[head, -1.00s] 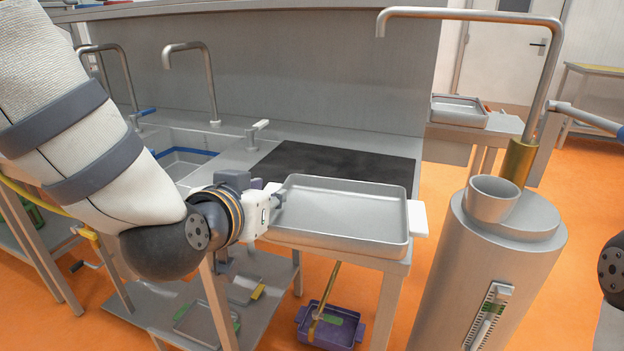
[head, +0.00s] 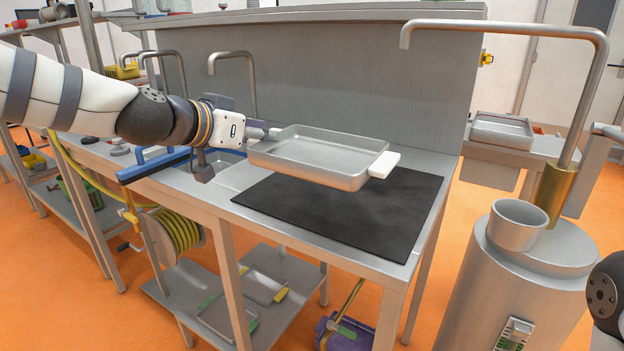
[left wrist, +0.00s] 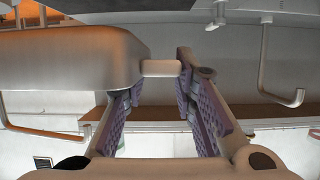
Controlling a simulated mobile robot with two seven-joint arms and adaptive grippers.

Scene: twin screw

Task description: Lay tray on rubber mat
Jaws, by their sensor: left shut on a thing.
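The grey metal tray (head: 318,150) is held roughly level above the worktop, with a white handle (head: 384,165) at its free right end. My left gripper (head: 268,133) is shut on the tray's near-left handle. In the left wrist view the fingers (left wrist: 163,75) have purple pads and close around that pale handle, with the tray (left wrist: 75,62) at the left. The black rubber mat (head: 350,215) lies flat on the bench; the tray covers its back left part in the head view. My right gripper is out of view.
A backsplash panel (head: 350,80) rises behind the bench. A tap (head: 240,75) and sink stand at the left. A steel cylinder with a cup (head: 517,225) and tall pipe stands at the right. Another tray (head: 502,130) rests on a back table. The mat is clear.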

